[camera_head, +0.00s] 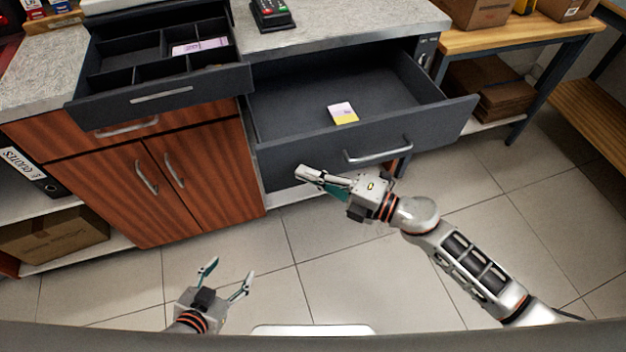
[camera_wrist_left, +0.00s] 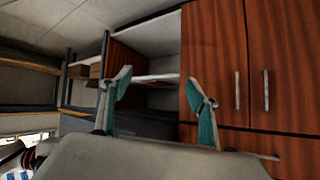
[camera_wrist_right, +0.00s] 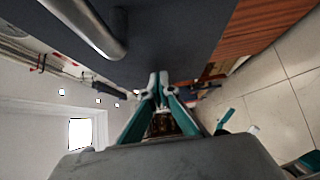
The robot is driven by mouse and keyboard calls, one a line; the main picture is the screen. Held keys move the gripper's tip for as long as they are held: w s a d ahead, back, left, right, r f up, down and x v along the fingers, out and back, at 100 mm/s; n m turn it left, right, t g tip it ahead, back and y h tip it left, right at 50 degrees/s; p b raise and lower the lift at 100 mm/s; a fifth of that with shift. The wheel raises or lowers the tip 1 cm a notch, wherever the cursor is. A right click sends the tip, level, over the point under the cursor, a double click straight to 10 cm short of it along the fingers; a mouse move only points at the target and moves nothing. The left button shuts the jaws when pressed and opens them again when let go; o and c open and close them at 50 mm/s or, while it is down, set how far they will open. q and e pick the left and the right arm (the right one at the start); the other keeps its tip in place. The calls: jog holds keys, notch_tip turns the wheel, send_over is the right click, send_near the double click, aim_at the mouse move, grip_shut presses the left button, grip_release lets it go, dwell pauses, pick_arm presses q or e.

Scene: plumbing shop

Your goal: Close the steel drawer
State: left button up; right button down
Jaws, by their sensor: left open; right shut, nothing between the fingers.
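The steel drawer (camera_head: 292,104) is dark grey and pulled well out of the counter on the right side. Its front (camera_head: 430,132) carries a silver bar handle (camera_head: 378,151). A small pink and yellow packet (camera_head: 343,113) lies inside it. My right gripper (camera_head: 302,172) is shut and empty, in front of the drawer front, left of the handle. In the right wrist view the handle (camera_wrist_right: 88,25) and dark front show close beside the shut fingers (camera_wrist_right: 158,85); I cannot tell whether they touch. My left gripper (camera_head: 230,272) is open and empty, low over the floor.
An open cash drawer with compartments (camera_head: 160,97) juts out at upper left, above wooden cabinet doors (camera_head: 165,190). A card terminal (camera_head: 271,14) stands on the counter. A wooden bench (camera_head: 520,40) with boxes is at right. The tiled floor in front is clear.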

pick_arm(q)
jog(key=shift+w+r, duration=0.3)
pick_arm(e)
jog(key=shift+w, duration=0.15)
